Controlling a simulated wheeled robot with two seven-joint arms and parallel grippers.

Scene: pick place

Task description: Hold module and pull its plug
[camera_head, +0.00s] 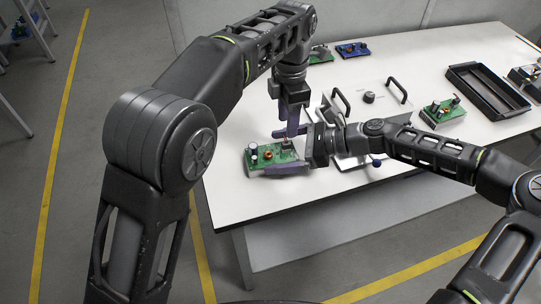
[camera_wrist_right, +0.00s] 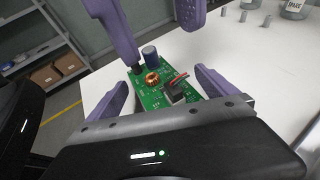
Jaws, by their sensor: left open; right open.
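The module is a green circuit board (camera_head: 262,158) lying near the table's front left edge. It also shows in the right wrist view (camera_wrist_right: 152,100), with a dark capacitor and a copper coil. Its dark plug with red wires (camera_wrist_right: 175,93) sits on the board's near part. My right gripper (camera_head: 273,153) is open, with one purple finger along each side of the board; a clear grip on it is not visible. My left gripper (camera_head: 294,130) is open and points down above the board. In the right wrist view one left finger reaches down close to the capacitor.
A panel with black handles and a knob (camera_head: 369,97) lies behind my right forearm. Another green module (camera_head: 442,111) and a black tray (camera_head: 487,91) stand at the right. A blue board (camera_head: 352,50) lies at the back. The table (camera_head: 232,196) is clear in front.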

